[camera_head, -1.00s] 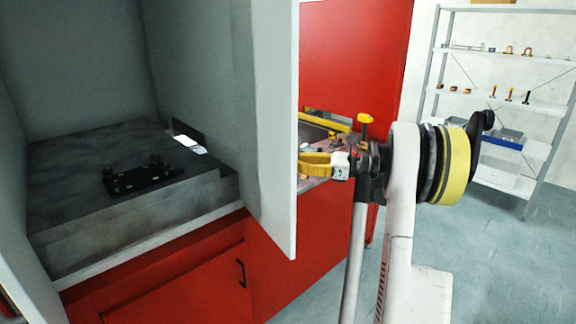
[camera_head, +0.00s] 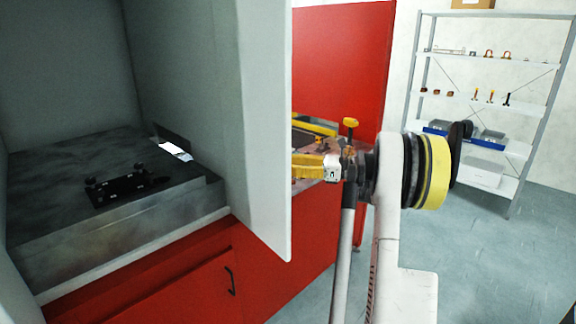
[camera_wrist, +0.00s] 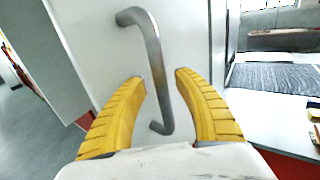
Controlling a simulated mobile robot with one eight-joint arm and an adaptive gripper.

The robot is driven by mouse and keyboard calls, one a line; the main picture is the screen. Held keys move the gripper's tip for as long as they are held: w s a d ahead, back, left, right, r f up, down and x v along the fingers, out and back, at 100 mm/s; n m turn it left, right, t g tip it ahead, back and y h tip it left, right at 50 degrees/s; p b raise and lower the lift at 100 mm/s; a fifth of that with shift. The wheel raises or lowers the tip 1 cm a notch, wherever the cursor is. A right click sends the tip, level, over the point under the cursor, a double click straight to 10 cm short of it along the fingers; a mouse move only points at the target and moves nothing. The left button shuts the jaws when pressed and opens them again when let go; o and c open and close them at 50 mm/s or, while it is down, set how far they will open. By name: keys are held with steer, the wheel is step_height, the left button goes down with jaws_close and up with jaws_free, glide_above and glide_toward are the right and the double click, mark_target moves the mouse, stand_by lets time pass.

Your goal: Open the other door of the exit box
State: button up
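A pale door panel (camera_head: 262,110) of the box stands swung out in the head view, beside the open interior. My gripper (camera_wrist: 160,76) is at the outer side of this panel; in the head view its yellow fingers (camera_head: 308,165) are partly hidden behind the panel's edge. In the wrist view a grey bar handle (camera_wrist: 154,60) is on the white door (camera_wrist: 190,30). The yellow fingers are apart, one on each side of the handle. A gap shows between the handle and both fingers. Contact with the door cannot be told.
Inside the box a black fixture (camera_head: 125,188) and a white item (camera_head: 174,151) rest on a dark metal slab (camera_head: 60,235). A red cabinet (camera_head: 180,285) is below. A shelf rack (camera_head: 480,130) stands at the back right, with clear floor (camera_head: 520,270) before it.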

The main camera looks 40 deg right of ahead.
steer(key=v, duration=1.2)
stand_by(0.4)
